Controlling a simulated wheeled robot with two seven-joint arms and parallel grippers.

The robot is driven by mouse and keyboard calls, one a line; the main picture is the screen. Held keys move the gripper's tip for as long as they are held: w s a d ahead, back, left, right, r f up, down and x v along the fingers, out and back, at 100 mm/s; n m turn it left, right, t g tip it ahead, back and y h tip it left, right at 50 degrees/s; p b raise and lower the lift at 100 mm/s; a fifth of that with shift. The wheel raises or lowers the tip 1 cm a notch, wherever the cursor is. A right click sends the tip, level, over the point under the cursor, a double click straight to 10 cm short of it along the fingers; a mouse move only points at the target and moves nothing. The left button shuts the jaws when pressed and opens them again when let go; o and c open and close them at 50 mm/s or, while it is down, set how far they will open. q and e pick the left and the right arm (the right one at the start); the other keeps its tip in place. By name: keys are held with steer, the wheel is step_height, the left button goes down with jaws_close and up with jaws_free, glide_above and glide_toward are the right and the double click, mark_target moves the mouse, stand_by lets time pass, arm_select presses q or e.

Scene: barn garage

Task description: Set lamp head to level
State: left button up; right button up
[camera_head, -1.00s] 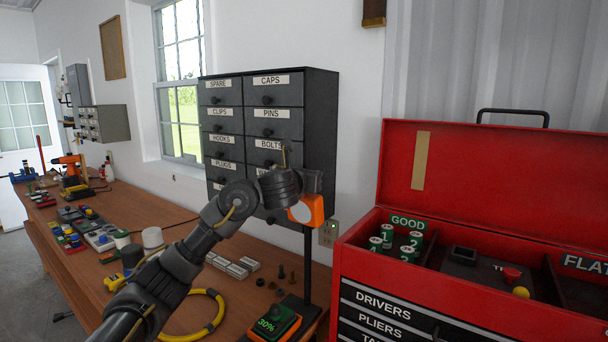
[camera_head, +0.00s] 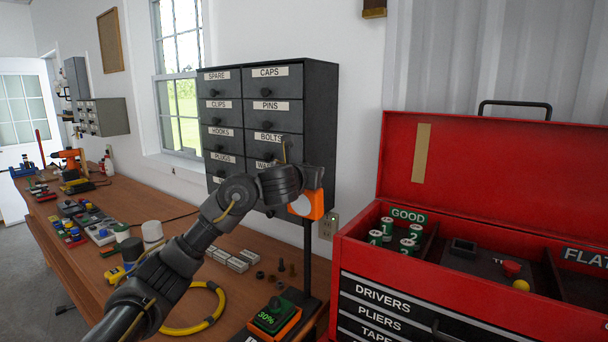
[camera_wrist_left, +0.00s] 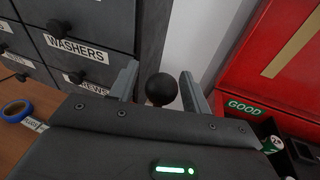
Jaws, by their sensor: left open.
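The lamp head (camera_head: 315,206) is an orange block with a pale round face, on a thin black post (camera_head: 307,262) in front of the drawer cabinet. It looks tilted, though my arm hides part of it. My left arm reaches from the lower left, and its wrist end is right at the lamp head. In the left wrist view my left gripper (camera_wrist_left: 160,82) is open, with a finger on each side of a black ball knob (camera_wrist_left: 161,90). Contact with the knob cannot be told. My right gripper does not show.
A black drawer cabinet (camera_head: 230,100) stands behind the lamp. An open red toolbox (camera_head: 390,265) with green cells is close on the right. The wooden bench (camera_head: 180,225) holds a yellow cable ring (camera_head: 215,310) and a green-screened "30%" device (camera_head: 270,316).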

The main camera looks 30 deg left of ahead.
arm_select(q)
steer(key=shift+s+d, duration=0.15)
steer(key=shift+s, duration=0.3)
steer(key=s+d+p, duration=0.1)
steer(key=s+p, duration=0.5)
steer(key=s, duration=0.3)
steer(key=shift+d+r, duration=0.15)
steer(key=shift+r, duration=0.3)
